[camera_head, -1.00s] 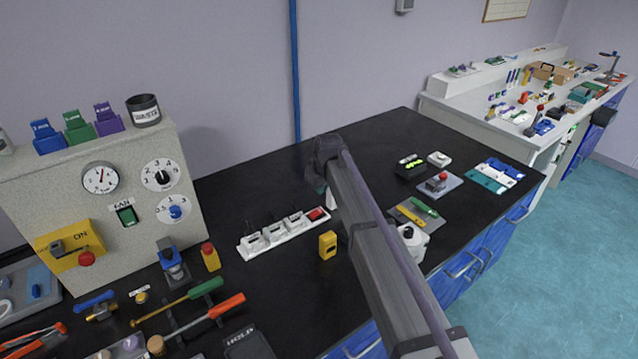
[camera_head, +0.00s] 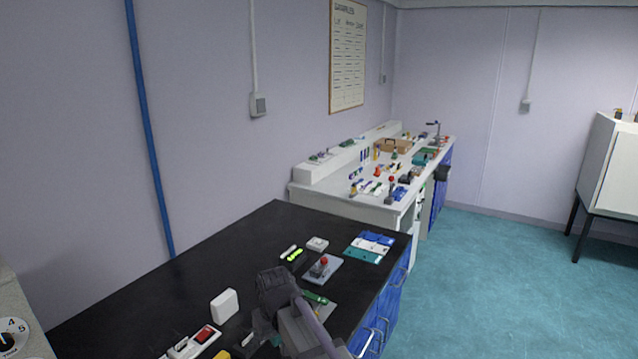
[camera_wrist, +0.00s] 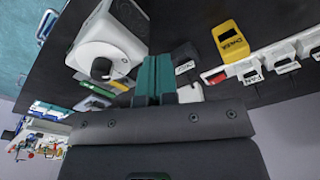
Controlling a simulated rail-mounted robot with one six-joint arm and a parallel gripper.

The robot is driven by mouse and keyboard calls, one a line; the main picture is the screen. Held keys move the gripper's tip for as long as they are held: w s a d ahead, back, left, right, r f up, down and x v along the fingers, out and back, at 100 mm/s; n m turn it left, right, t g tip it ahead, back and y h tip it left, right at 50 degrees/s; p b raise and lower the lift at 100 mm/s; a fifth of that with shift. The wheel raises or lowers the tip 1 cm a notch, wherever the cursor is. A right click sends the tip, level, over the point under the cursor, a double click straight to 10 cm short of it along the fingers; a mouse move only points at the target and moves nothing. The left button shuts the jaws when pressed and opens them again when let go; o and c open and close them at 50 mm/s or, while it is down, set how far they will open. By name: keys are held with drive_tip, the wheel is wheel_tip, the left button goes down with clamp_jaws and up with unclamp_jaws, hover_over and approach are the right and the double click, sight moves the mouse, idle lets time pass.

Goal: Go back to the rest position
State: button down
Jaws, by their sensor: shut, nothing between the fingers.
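My gripper (camera_wrist: 155,80) has teal fingers, which point away from the wrist in the wrist view and are pressed together with nothing between them. In the head view my gripper (camera_head: 265,332) is low in the picture, over the black bench (camera_head: 190,262), with its fingertips partly hidden by my wrist. The wrist view shows the fingers between a white device with a dark knob (camera_wrist: 112,38) and a yellow timer (camera_wrist: 232,42). I cannot tell whether the fingers touch anything.
A white strip of switches with a red one (camera_head: 205,335) lies near a white block (camera_head: 224,305). A red-button box (camera_head: 322,267) and blue, white and teal cards (camera_head: 368,247) lie farther right. A white bench (camera_head: 372,208) stands behind. The blue floor at right is clear.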

drive_tip(key=s+d+m, duration=0.2)
drive_tip(key=s+d, duration=0.2)
drive_tip(key=d, duration=0.5)
drive_tip(key=s+d+m, duration=0.2)
drive_tip(key=s+d, duration=0.3)
drive_tip(key=d, duration=0.5)
drive_tip(key=s+d+m, duration=0.2)
drive_tip(key=s+d, duration=0.2)
drive_tip(key=d, duration=0.6)
drive_tip(key=shift+s+d+m+g+h, duration=0.2)
drive_tip(key=shift+s+m+g+h, duration=0.1)
drive_tip(key=shift+s+m+g, duration=0.1)
